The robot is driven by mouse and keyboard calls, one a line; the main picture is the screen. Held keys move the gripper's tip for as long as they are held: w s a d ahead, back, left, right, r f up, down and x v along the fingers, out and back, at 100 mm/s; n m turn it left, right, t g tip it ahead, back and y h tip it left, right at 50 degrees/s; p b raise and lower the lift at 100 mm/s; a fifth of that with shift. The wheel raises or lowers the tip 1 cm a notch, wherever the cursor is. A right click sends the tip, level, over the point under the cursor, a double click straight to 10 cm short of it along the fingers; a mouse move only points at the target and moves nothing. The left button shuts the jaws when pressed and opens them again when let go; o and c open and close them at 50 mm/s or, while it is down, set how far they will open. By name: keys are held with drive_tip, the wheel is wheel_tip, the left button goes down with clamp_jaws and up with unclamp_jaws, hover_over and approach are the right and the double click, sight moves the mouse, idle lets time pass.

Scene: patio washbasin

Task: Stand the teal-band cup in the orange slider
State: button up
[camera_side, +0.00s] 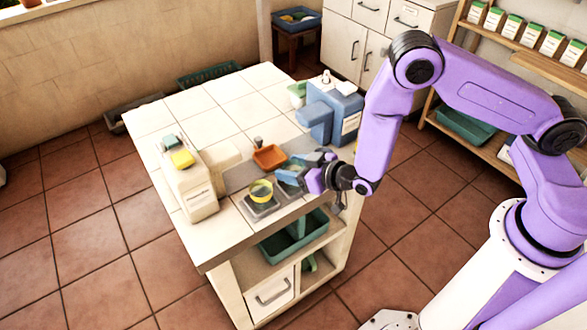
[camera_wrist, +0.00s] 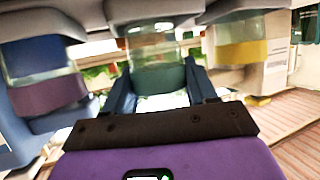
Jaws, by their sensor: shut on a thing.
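My gripper (camera_side: 299,168) is low over the table's right part, its blue fingers closed on a clear cup with a teal band (camera_wrist: 157,76). In the wrist view the cup sits between the two fingertips (camera_wrist: 160,88). In the side view the fingers partly cover it, and I cannot tell whether its base touches anything. The orange slider (camera_side: 269,156) is a small shallow tray on the grey strip, just left of and behind my gripper. I see nothing standing in it.
A yellow-band cup (camera_side: 261,190) stands on a grey plate left of my gripper; it also shows in the wrist view (camera_wrist: 243,52). A purple-band cup (camera_wrist: 45,92) is at the wrist view's left. A blue dispenser (camera_side: 345,112) stands behind, a cream one (camera_side: 188,185) at left. The tiled top's far left is clear.

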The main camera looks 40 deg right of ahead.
drive_tip(key=shift+f, duration=0.25)
drive_tip(key=shift+f, duration=0.2)
drive_tip(key=o, duration=1)
drive_tip(key=shift+o, duration=0.2)
drive_tip(key=v, duration=1.7)
drive_tip(key=shift+d, duration=0.45)
drive_tip(key=shift+s, duration=0.15)
